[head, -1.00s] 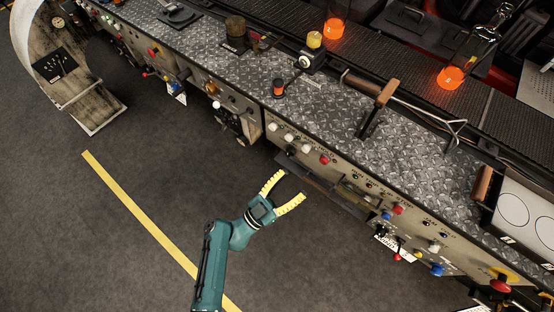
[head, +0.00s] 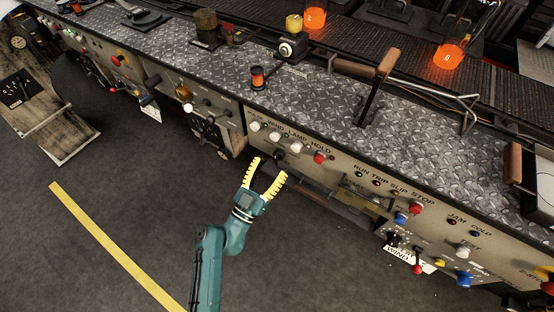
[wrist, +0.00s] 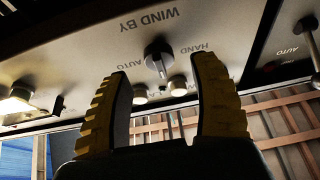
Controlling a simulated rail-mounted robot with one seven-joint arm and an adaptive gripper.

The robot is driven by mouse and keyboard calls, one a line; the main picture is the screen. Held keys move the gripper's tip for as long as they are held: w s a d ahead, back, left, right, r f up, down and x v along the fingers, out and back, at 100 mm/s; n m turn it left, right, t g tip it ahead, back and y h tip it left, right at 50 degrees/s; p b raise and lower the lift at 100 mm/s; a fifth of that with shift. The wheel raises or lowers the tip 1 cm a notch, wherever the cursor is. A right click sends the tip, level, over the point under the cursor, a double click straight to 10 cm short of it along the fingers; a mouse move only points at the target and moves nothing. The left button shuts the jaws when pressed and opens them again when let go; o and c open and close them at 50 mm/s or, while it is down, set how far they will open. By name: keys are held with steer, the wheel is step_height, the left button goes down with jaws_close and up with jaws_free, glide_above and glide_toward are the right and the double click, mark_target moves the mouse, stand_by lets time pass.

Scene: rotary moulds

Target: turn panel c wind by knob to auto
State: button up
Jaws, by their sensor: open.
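The WIND BY knob (wrist: 158,57) is black with a pale pointer mark, on a panel face in the wrist view. Its lettering appears upside down, with AUTO to the picture's left and HAND to the right. The mark points mostly down in the picture, not clearly at either word. My gripper (wrist: 162,78) is open, its yellow ridged fingers either side of the knob in the picture. The knob looks beyond the fingertips, and I see no contact. In the head view my gripper (head: 272,166) is just below a dark knob (head: 280,155) on the panel front.
White knobs (head: 275,138) and a red knob (head: 319,157) sit close above the fingers. Another AUTO-labelled lever (wrist: 306,35) is at the wrist view's right. A dark ledge (head: 335,207) projects to the right of my gripper. Floor is clear around my arm.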

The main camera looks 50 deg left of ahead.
mark_target(277, 157)
steer(key=x, duration=0.3)
steer(key=shift+w+a+r+b, duration=0.1)
steer(key=shift+w+b, duration=0.25)
steer(key=shift+b, duration=0.05)
steer(key=shift+s, duration=0.1)
jaws_close()
